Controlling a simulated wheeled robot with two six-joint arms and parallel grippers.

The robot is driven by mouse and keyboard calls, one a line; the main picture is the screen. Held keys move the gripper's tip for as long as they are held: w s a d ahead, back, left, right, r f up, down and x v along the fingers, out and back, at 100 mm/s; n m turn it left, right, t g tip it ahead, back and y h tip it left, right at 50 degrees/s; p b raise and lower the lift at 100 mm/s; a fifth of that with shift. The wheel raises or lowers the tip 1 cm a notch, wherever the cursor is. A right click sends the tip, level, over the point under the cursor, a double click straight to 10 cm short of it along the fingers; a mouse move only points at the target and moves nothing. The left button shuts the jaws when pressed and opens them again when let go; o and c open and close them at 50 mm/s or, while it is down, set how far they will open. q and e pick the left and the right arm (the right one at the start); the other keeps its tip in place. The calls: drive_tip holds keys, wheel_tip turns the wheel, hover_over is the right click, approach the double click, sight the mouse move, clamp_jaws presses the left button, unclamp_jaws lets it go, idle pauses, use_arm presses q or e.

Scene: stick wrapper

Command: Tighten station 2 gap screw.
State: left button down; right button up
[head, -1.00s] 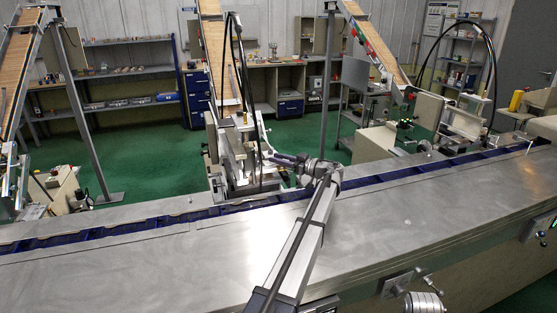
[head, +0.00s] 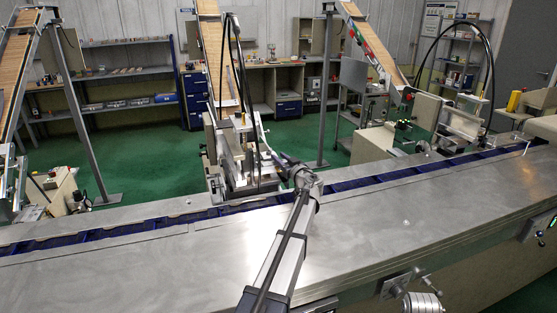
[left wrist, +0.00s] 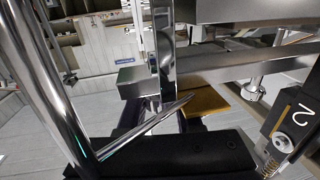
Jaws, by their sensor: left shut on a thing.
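Station 2 (head: 232,165) stands behind the conveyor in the head view. In the left wrist view a black block marked 2 (left wrist: 284,125) is at the right, with a round metal screw head (left wrist: 284,142) on its face. I cannot tell for sure whether this is the gap screw. My left gripper (head: 284,160) is beside the right side of the station, over the far edge of the table. It is shut on a shiny bent metal rod (left wrist: 140,132), like a hex key, whose thin end points forward, apart from the numbered block. My right gripper is out of view.
The steel table (head: 130,262) is clear in front, with a blue conveyor channel (head: 80,237) along its far side. Black cables (head: 238,75) arch over station 2. Another station (head: 455,120) stands to the right. Metal bars (left wrist: 250,68) and a brown plate (left wrist: 215,99) are close ahead.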

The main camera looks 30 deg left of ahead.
use_arm(q)
drive_tip(key=m+t+h, duration=0.4)
drive_tip(key=t, duration=0.1)
drive_tip(key=shift+w+d+h, duration=0.25)
drive_tip(key=shift+d+h, duration=0.05)
drive_tip(key=shift+w+d+m+t+h, duration=0.2)
drive_tip(key=shift+m+t+h, duration=0.35)
drive_tip(key=shift+m+h, duration=0.25)
drive_tip(key=shift+w+d+m+t+h, duration=0.1)
drive_tip(key=shift+d+m+t+h, duration=0.05)
drive_tip(key=shift+m+t+h, duration=0.65)
drive_tip(key=shift+d+h, duration=0.1)
drive_tip(key=shift+h, duration=0.3)
drive_tip(key=c, duration=0.6)
unclamp_jaws()
drive_tip(key=shift+w, duration=0.1)
drive_tip(key=shift+v, duration=3.95)
